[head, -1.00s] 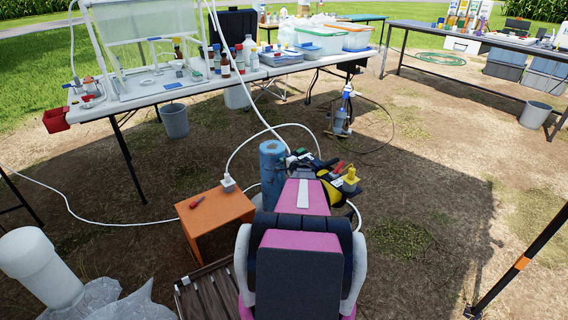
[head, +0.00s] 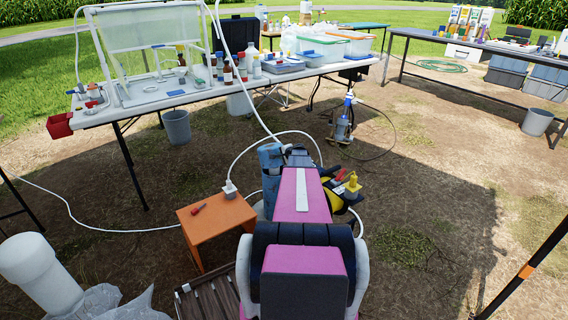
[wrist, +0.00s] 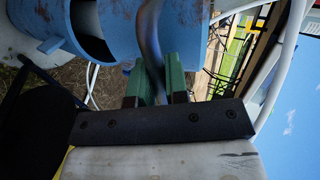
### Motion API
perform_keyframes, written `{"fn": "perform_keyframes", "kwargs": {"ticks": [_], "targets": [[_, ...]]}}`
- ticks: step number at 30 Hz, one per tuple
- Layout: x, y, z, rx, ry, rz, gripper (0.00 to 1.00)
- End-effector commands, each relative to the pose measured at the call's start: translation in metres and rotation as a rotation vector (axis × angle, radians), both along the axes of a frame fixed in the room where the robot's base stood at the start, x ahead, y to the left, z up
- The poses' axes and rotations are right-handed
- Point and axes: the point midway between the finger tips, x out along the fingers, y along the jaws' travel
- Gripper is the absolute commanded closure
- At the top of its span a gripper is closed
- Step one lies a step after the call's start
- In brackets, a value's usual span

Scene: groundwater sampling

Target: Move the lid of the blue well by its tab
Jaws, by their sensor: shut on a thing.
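The blue well (head: 269,182) is an upright, worn blue pipe left of my arm in the head view. In the wrist view its scuffed blue metal (wrist: 185,25) fills the top centre. A blue ring-like part (wrist: 45,22) with a dark gap beside it is at upper left; I cannot tell for sure whether it is the lid. My gripper (wrist: 158,82) has green fingers shut on a dark, curved grey-blue strip (wrist: 151,40), which looks like the lid's tab. In the head view my arm hides the fingertips and most of the lid.
An orange stool (head: 216,225) with a red-handled tool stands left of the well. A white hose (head: 246,152) loops close behind it. Loaded tables (head: 190,95) stand farther back.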

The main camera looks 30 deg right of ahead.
Motion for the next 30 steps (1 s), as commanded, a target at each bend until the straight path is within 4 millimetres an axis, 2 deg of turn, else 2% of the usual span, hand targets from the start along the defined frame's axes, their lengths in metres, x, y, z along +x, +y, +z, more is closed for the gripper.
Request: {"fn": "perform_keyframes", "kwargs": {"ticks": [6, 17, 24, 30], "targets": [[0.023, 0.001, 0.023, -0.013, 0.13, 0.005, 1.0], [0.067, 0.004, 0.054, -0.031, 0.372, 0.003, 1.0], [0.114, 0.006, 0.072, -0.047, 0.588, 0.002, 1.0], [0.151, 0.01, 0.08, -0.059, 0.763, 0.001, 1.0]]}}
